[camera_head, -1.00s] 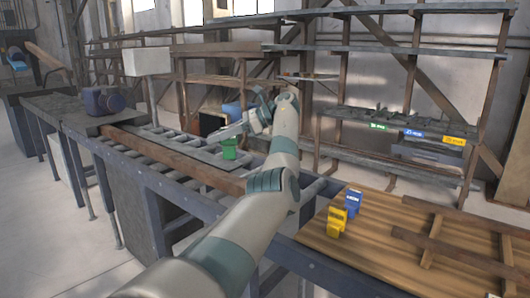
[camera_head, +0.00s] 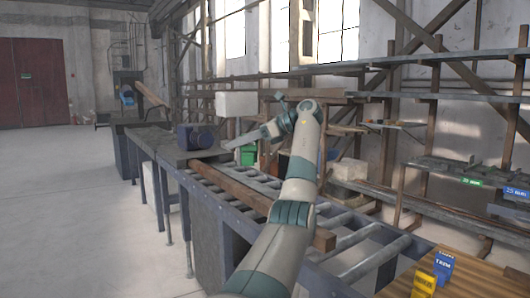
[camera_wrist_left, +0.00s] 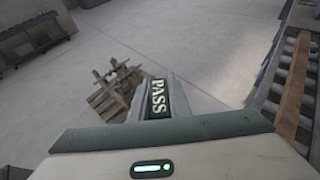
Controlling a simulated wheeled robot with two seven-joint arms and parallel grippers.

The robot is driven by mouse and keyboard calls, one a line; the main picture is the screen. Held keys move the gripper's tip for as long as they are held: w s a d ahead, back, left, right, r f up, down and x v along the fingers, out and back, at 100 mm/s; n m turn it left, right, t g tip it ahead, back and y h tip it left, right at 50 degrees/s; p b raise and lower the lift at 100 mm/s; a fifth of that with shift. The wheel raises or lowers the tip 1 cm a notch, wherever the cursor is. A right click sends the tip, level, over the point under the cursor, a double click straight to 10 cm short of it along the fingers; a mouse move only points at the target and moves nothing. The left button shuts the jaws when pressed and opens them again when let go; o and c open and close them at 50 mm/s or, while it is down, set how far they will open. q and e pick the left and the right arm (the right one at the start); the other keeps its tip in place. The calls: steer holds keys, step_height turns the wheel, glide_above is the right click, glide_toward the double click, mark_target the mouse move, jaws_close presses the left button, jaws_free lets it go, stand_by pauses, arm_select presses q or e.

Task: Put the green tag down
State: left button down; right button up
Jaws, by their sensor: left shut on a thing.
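The green tag (camera_head: 246,154) hangs at the end of my left arm in the head view, above the roller conveyor as seen in the picture. My left gripper (camera_head: 240,143) is shut on it; its fingertips are small and hard to make out there. In the left wrist view the tag (camera_wrist_left: 160,97) shows a dark green face with the word PASS, close in front of the gripper body, with open floor far below. My right gripper is in neither view.
A long wooden beam (camera_head: 240,192) lies along the roller conveyor (camera_head: 365,236). A dark blue machine part (camera_head: 195,138) sits on the bench beyond. Yellow (camera_head: 424,285) and blue (camera_head: 444,265) tags stand on a wooden tabletop. Shelf labels are green (camera_head: 471,182) and blue (camera_head: 516,193). Wooden pieces (camera_wrist_left: 115,90) lie below.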

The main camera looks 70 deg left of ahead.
arm_select(q)
steer(key=w+d+f+m+t+y, duration=0.25)
steer(key=w+d+m+t, duration=0.25)
steer(key=w, duration=0.5)
steer(key=w+d+f+m+t+y, duration=0.1)
steer(key=w+d+m+t+y, duration=0.35)
steer(key=w, duration=0.55)
steer(key=w+d+f+m+t+h, duration=0.1)
steer(key=w+d+f+m+t, duration=0.4)
steer(key=d, duration=0.3)
steer(key=w+d+f+m+t+h, duration=0.2)
steer(key=w+d+f+m+t, duration=0.2)
steer(key=w+d+f, duration=0.3)
steer(key=s+d+f+m+t+h, duration=0.2)
steer(key=d+f+m+t+h, duration=0.15)
steer(key=d+f, duration=0.75)
steer(key=s+d+f+m+t+h, duration=0.2)
steer(key=d+f+m+h, duration=0.2)
steer(key=d+f, duration=0.75)
steer(key=s+d+f+m+h, duration=0.1)
steer(key=s+d+h, duration=0.1)
steer(key=d, duration=0.9)
steer(key=s+d+f+m+t+h, duration=0.1)
steer(key=s+d+f+m, duration=0.1)
steer(key=d, duration=0.9)
steer(key=shift+s+f+m+h, duration=0.15)
steer(key=shift+s+m+h, duration=0.2)
steer(key=shift+s, duration=0.3)
